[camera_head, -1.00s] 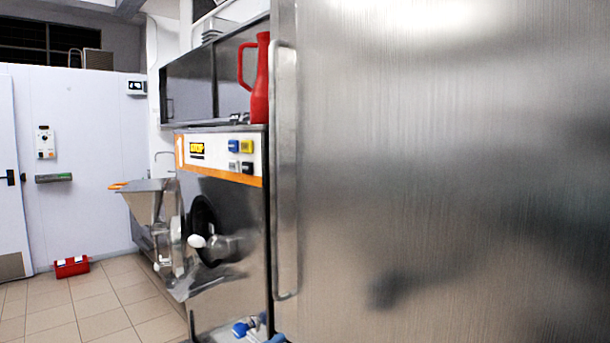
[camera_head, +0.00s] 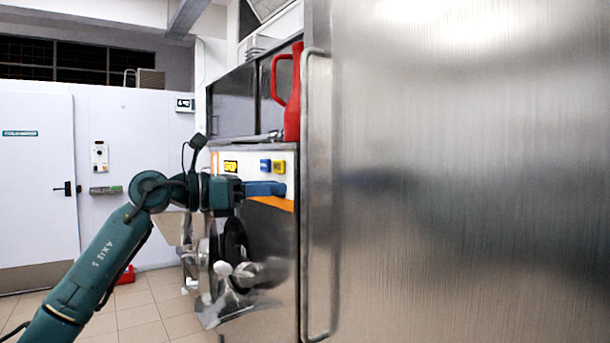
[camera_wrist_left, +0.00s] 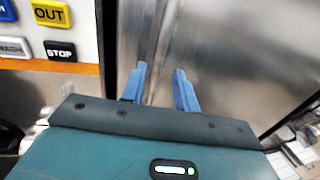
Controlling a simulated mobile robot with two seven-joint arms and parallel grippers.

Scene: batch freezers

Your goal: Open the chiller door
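The chiller door (camera_head: 470,190) is a large brushed-steel panel filling the right of the head view. Its long vertical bar handle (camera_head: 308,200) runs along the door's left edge. The door looks shut. My left gripper (camera_head: 282,188) points right toward the handle, in front of the batch freezer's button panel and a little left of the handle. In the left wrist view its two blue fingers (camera_wrist_left: 160,88) stand apart with nothing between them, facing steel surfaces. My right gripper is not in view.
The batch freezer (camera_head: 265,235), with buttons and a steel hopper, stands directly left of the door. A red jug (camera_head: 292,95) sits on top of it. A white door (camera_head: 38,185) and a red box (camera_head: 126,275) are at the back left, with open tiled floor.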

